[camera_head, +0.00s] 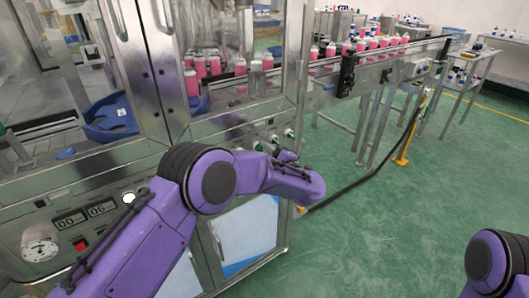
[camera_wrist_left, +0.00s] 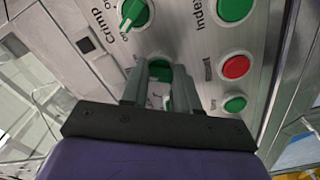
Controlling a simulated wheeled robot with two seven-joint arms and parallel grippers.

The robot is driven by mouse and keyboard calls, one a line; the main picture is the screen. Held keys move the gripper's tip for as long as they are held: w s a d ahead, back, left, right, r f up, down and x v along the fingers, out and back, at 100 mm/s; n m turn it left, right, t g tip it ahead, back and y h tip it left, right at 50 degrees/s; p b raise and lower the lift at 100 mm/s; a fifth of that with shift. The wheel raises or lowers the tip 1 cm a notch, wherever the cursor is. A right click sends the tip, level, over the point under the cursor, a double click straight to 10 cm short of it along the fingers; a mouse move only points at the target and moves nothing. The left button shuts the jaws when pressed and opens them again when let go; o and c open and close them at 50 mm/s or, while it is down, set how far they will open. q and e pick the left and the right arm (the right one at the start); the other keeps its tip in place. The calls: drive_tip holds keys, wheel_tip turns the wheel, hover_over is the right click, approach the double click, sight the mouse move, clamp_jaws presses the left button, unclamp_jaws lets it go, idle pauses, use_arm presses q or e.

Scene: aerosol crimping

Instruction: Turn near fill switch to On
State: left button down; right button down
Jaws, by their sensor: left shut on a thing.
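My left gripper (camera_head: 287,157) is at the control panel on the machine's front. In the left wrist view its two fingers (camera_wrist_left: 159,88) are shut on a green rotary switch (camera_wrist_left: 160,68), taken to be the near fill switch. The fingers cover part of this switch and its label, so I cannot read its setting. Another green switch, the Crimp switch (camera_wrist_left: 134,13), sits above and to the left, apart from the fingers. My right gripper is not in view; only part of my right arm shows at the lower right.
Right of the held switch are a red button (camera_wrist_left: 236,66) and a small green button (camera_wrist_left: 235,104). A large green Index button (camera_wrist_left: 234,8) is above them. A conveyor (camera_head: 385,62) with pink bottles runs to the right. The green floor (camera_head: 400,210) in front is mostly clear.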

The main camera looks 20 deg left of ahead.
use_arm(q)
drive_tip(key=c, duration=0.8)
unclamp_jaws()
drive_tip(key=shift+c, duration=0.2)
drive_tip(key=shift+s+d, duration=0.1)
drive_tip(key=b+v, duration=0.1)
drive_tip(key=v, duration=0.9)
drive_tip(key=shift+s, duration=0.2)
drive_tip(key=shift+d, duration=0.15)
